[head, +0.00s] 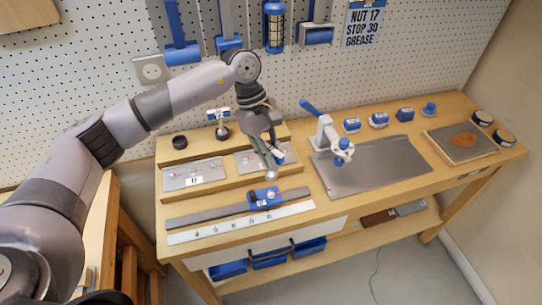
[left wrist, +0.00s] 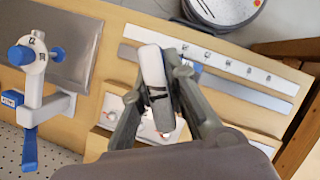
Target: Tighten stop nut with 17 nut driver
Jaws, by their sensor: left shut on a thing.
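My left gripper (head: 270,168) points down over the right grey tray pad on the bench. In the left wrist view, its fingers (left wrist: 168,100) are closed around a white and grey block-shaped piece with dark markings (left wrist: 153,72). I cannot tell whether this is the nut driver; its lower end is hidden. A label reading 17 (head: 194,181) sits on the left tray pad (head: 180,172). A blue stop block (head: 264,197) sits on the grey rail (head: 215,213) in front. I cannot make out the stop nut. My right gripper is not in view.
A white ruler (head: 240,223) lies along the front. A sign (head: 363,25) reads NUT 17, STOP 30, GREASE.

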